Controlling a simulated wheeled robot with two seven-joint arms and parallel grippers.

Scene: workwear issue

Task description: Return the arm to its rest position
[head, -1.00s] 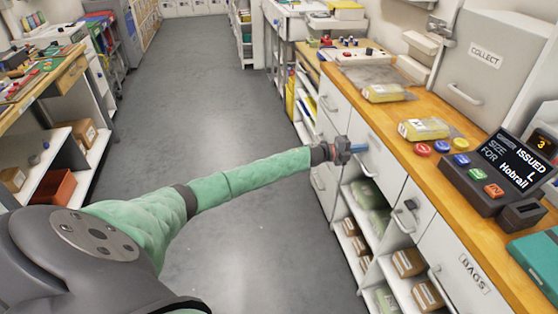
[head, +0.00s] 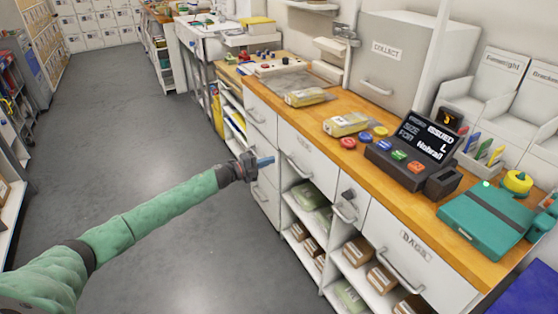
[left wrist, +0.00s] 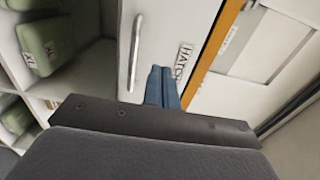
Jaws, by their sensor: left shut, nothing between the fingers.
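My left arm (head: 150,215), in a green sleeve, reaches in from the lower left in the head view. Its gripper (head: 265,161) is shut and empty, with blue fingers, in front of the white drawers below the wooden counter. In the left wrist view the blue fingers (left wrist: 163,88) lie together in front of a white door with a vertical handle (left wrist: 136,52) and a label reading HATCH (left wrist: 182,60). I cannot tell whether the fingers touch the door. My right gripper is in neither view.
The wooden counter (head: 385,185) holds yellow packets (head: 346,124), coloured buttons, a display terminal (head: 412,152) and a teal case (head: 486,222). A grey COLLECT box (head: 395,65) stands at its back. Open shelves with boxes (head: 358,250) are below. Grey floor (head: 120,130) to the left is clear.

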